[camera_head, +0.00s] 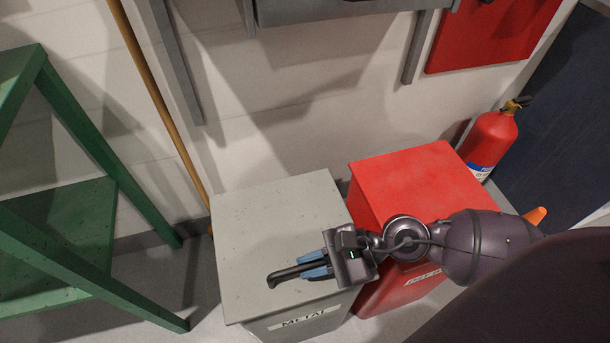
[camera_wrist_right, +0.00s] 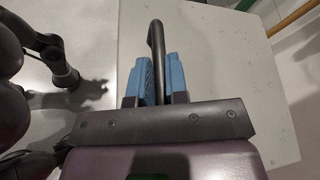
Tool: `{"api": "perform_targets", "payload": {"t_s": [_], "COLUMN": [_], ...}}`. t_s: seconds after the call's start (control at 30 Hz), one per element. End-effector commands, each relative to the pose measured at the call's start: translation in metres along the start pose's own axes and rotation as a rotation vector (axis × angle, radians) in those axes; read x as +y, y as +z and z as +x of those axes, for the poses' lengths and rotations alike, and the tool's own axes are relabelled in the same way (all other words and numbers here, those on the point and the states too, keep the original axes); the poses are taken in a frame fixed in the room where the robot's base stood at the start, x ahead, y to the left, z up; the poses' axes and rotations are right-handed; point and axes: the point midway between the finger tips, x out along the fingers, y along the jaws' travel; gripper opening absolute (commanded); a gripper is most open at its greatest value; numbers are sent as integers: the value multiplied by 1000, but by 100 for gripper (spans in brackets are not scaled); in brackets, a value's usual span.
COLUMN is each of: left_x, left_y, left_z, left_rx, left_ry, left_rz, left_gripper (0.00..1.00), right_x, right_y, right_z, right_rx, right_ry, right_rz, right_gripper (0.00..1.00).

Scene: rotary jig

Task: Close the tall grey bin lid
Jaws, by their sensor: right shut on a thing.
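The tall grey bin (camera_head: 292,326), labelled METAL, stands on the floor in the middle of the head view. Its grey lid (camera_head: 270,215) lies across the bin's top and looks flat; I cannot tell whether a small gap is left under its front edge. A dark bar handle (camera_head: 281,276) is at the lid's front part. My right gripper (camera_head: 314,264) is over the lid's front right, with its blue fingers shut on the handle. The wrist view shows the handle (camera_wrist_right: 155,38) between both fingers (camera_wrist_right: 154,80), above the lid (camera_wrist_right: 220,70). My left gripper is not in view.
A red bin (camera_head: 410,180) stands close on the right, partly behind my right arm. A fire extinguisher (camera_head: 489,140) is at the wall beyond it. A green metal rack (camera_head: 75,225) stands on the left. A wooden pole (camera_head: 160,100) leans behind the grey bin.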

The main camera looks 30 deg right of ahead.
Motion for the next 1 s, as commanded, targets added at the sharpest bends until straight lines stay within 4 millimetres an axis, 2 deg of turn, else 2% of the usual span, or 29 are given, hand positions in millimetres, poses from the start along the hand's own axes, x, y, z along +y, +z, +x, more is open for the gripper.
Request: {"api": "perform_targets", "payload": {"t_s": [0.03,0.2,0.7,0.73,0.87,0.9,1.0], "left_x": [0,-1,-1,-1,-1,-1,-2], "left_y": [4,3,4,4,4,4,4], "left_z": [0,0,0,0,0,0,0], "left_rx": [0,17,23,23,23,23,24], "left_ry": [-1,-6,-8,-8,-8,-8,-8], "left_rz": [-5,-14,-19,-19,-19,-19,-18], "left_gripper": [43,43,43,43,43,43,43], "right_x": [6,10,16,16,16,15,14], "right_y": [-8,-14,-21,-21,-21,-20,-19], "right_z": [2,6,8,8,7,7,7], "right_rx": [3,2,7,7,6,5,4], "right_ry": [5,3,9,10,10,9,6], "right_rz": [9,7,13,14,12,11,8], "right_gripper": [0,0,0,16,36,40,40]}}
